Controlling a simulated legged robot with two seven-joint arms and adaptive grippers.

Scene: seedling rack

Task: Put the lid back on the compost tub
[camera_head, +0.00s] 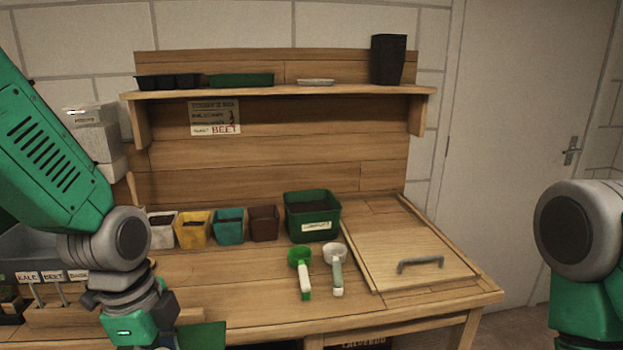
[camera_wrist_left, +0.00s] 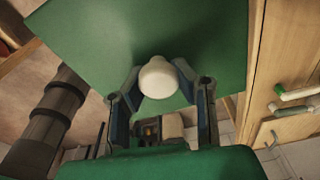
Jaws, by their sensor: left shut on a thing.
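The compost tub (camera_head: 313,227) is a green square tub with a white label, standing at the back of the bench. Its top is open and dark compost shows inside. The lid (camera_wrist_left: 190,30) is a flat green panel with a white knob (camera_wrist_left: 158,80). My left gripper (camera_wrist_left: 157,88) is shut on that knob. In the head view part of the lid (camera_head: 204,336) shows at the bottom edge, left of and nearer than the tub, apart from it. The left fingers are hidden there. My right gripper is out of view.
Several small coloured pots, including a yellow pot (camera_head: 193,230) and a brown pot (camera_head: 263,223), stand left of the tub. A green scoop (camera_head: 302,272) and a pale scoop (camera_head: 336,268) lie in front of it. A wooden board with a grey handle (camera_head: 420,264) lies to the right.

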